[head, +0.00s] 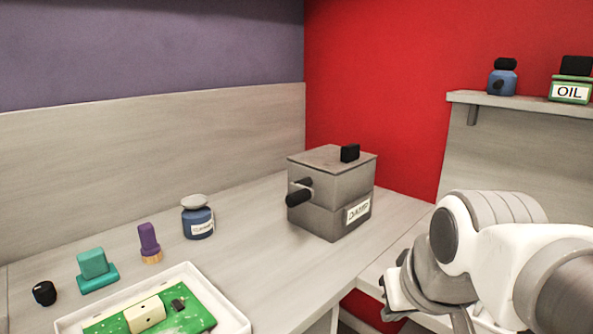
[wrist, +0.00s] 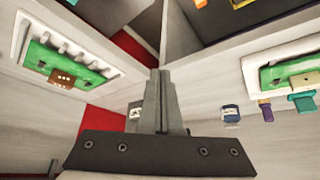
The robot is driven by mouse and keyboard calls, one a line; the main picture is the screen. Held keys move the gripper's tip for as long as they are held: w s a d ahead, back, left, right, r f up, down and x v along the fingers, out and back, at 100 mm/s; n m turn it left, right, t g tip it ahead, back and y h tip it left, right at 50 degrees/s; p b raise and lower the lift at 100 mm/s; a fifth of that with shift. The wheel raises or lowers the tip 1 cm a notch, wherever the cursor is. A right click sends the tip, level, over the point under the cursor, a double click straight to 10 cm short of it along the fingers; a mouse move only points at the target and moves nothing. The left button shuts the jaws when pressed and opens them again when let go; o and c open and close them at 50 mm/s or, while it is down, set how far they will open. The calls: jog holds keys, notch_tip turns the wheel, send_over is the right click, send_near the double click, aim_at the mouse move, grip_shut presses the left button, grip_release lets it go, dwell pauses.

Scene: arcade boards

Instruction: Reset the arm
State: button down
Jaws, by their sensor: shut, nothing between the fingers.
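My arm comes in from the right in the head view, bent over the right side of the bench. In the wrist view my gripper (wrist: 160,75) has its two fingers together, and nothing shows between them. In the head view the arm's housing hides most of the gripper, and the fingertips cannot be made out clearly. The gripper is apart from the objects on the bench.
A grey box (head: 331,195) with a black handle stands in the corner. A blue jar (head: 198,219), purple-handled tool (head: 149,242), teal block (head: 96,270) and black knob (head: 44,293) stand left. A white tray (head: 237,319) holds a green board (head: 189,313). A shelf (head: 520,102) holds bottles.

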jog(key=s+d+f, duration=0.1)
jog(key=s+f, duration=0.4)
notch_tip(320, 180, up, 24)
jog(key=p, duration=2.2)
jog(key=shift+d+f+m+g, duration=0.2)
jog(key=shift+f+m+g, duration=0.05)
jog(key=shift+m+g, duration=0.05)
